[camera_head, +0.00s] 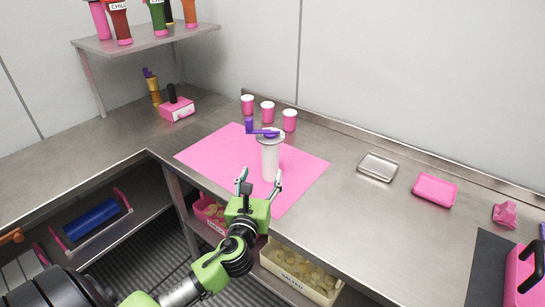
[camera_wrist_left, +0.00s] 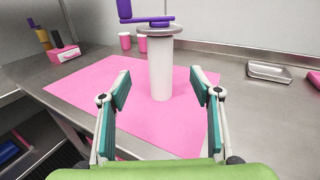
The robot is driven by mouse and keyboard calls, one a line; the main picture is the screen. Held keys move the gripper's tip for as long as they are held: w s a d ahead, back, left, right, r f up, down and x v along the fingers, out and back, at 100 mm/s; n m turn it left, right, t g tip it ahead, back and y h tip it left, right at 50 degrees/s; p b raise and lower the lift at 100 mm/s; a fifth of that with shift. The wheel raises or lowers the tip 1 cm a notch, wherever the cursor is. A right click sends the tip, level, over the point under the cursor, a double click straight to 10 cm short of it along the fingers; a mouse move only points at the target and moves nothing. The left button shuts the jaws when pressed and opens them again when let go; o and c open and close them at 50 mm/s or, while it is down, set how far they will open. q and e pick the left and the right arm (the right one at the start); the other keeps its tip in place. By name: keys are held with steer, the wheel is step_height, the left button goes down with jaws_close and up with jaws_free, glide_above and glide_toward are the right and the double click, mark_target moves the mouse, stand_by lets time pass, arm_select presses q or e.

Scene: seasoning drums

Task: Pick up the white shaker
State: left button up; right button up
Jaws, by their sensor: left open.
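The white shaker (camera_head: 270,160) stands upright on a pink mat (camera_head: 215,158) on the steel counter. It is a tall white cylinder with a grey lid and a purple crank on top. In the left wrist view the shaker (camera_wrist_left: 161,72) stands beyond my fingertips, roughly centred between them. My left gripper (camera_head: 259,184) is open and empty at the near side of the shaker, its fingers pointing toward it. The left wrist view shows both fingers (camera_wrist_left: 164,88) spread wide, with a gap between each finger and the shaker. My right gripper is not in view.
Several pink cups with white lids (camera_head: 267,112) stand behind the mat. A pink box (camera_head: 177,109) sits at the back left, below a shelf (camera_head: 150,40) of bottles. A metal tray (camera_head: 378,167) and a pink container (camera_head: 435,190) lie right. Bins of chips (camera_head: 300,272) sit under the counter.

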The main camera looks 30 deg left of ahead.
mark_target(268, 152)
arm_select(q)
steer(key=x, duration=0.9)
steer(key=shift+w+r+p, duration=0.2)
steer(key=shift+r+p, duration=0.05)
steer(key=shift+p, duration=0.15)
steer(key=shift+m, duration=0.3)
steer(key=shift+x, duration=2.4)
steer(key=shift+f, duration=0.1)
steer(key=shift+s, duration=0.1)
steer(key=c, duration=1.6)
steer(key=shift+o, duration=0.2)
